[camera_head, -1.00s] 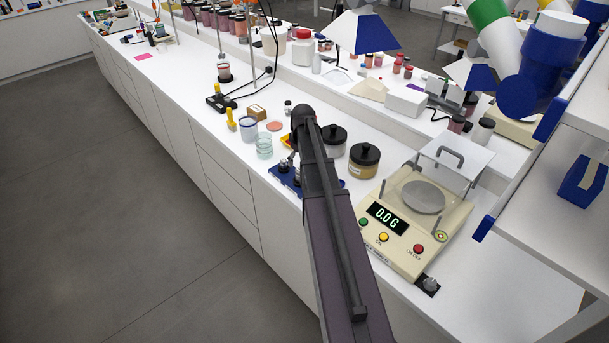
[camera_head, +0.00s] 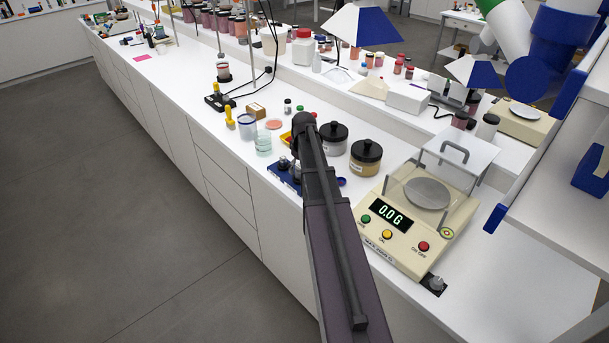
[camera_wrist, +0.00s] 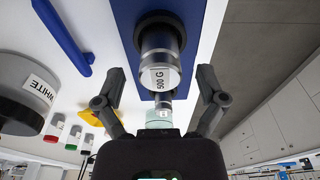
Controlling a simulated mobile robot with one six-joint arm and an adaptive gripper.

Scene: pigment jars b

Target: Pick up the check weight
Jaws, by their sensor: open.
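A metal check weight (camera_wrist: 160,60) labelled "500 G" stands on a blue tray (camera_wrist: 127,12) in the wrist view. A smaller labelled metal weight (camera_wrist: 164,112) shows beyond it. My gripper (camera_wrist: 162,80) is open, with one finger on each side of the 500 G weight and a visible gap to each. In the head view the blue tray (camera_head: 283,178) is partly covered by my arm, which also hides my fingers and most of the weights.
Two dark-lidded jars (camera_head: 366,158) and a balance reading 0.0 G (camera_head: 405,245) stand right of my arm. A small metal object on a black pad (camera_head: 433,291) lies by the balance. Glass beakers (camera_head: 263,145) are left. A jar labelled "WHITE" (camera_wrist: 38,88) is near my gripper.

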